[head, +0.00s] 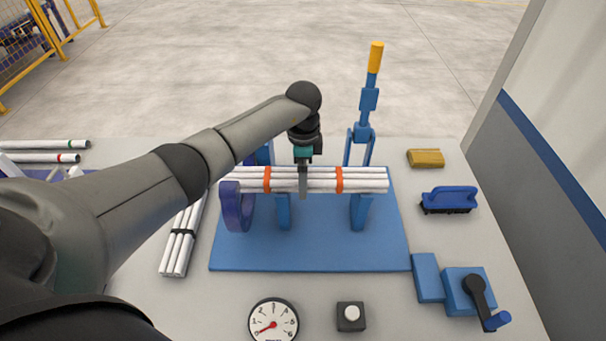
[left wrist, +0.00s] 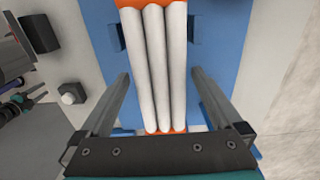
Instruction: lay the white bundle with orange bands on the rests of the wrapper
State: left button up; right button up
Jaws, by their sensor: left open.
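The white bundle with orange bands (head: 318,185) lies level across the blue rests (head: 361,212) of the wrapper (head: 310,250), its left end at the purple ring (head: 236,206). I cannot tell whether it passes through the ring. My left gripper (head: 303,182) is above the bundle's middle, its fingers pointing down. In the left wrist view the open fingers (left wrist: 160,95) stand on either side of the white bundle (left wrist: 155,60), with gaps between. The orange bands show above and below.
A white bundle with a dark band (head: 183,235) lies left of the wrapper. A tall blue lever (head: 368,90) with a yellow grip rises behind it. A gauge (head: 273,322), a button box (head: 351,316) and a crank (head: 478,293) are in front. A blue brush (head: 449,200) is at right.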

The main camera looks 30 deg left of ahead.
pick_arm(q)
notch_tip(320, 180, up, 12)
dwell(0.4)
dwell(1.2)
